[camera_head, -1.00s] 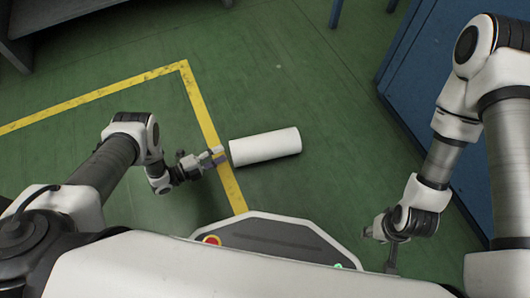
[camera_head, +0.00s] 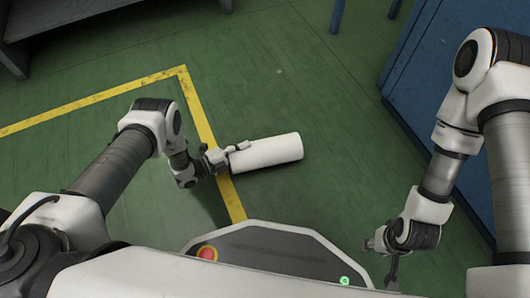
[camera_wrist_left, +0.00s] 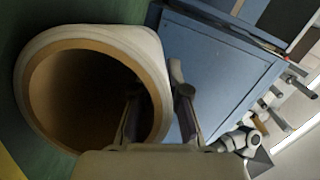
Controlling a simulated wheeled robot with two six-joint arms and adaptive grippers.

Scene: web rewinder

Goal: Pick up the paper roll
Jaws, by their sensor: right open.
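The white paper roll (camera_head: 268,152) lies on its side on the green floor, right of the yellow line. My left gripper (camera_head: 236,150) is at the roll's left end. In the left wrist view the roll's open end (camera_wrist_left: 95,38) shows a brown hollow core. One finger of my left gripper (camera_wrist_left: 157,112) reaches into the core and the other is outside, with the roll's wall between them. I cannot tell whether both fingers press on the wall. My right gripper (camera_head: 380,262) is open and empty, away from the roll at lower right.
A yellow floor line (camera_head: 203,125) runs left of the roll. A blue cabinet (camera_head: 425,75) stands at the right, and dark furniture (camera_head: 60,20) at the upper left. The green floor (camera_head: 290,95) beyond the roll is clear.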

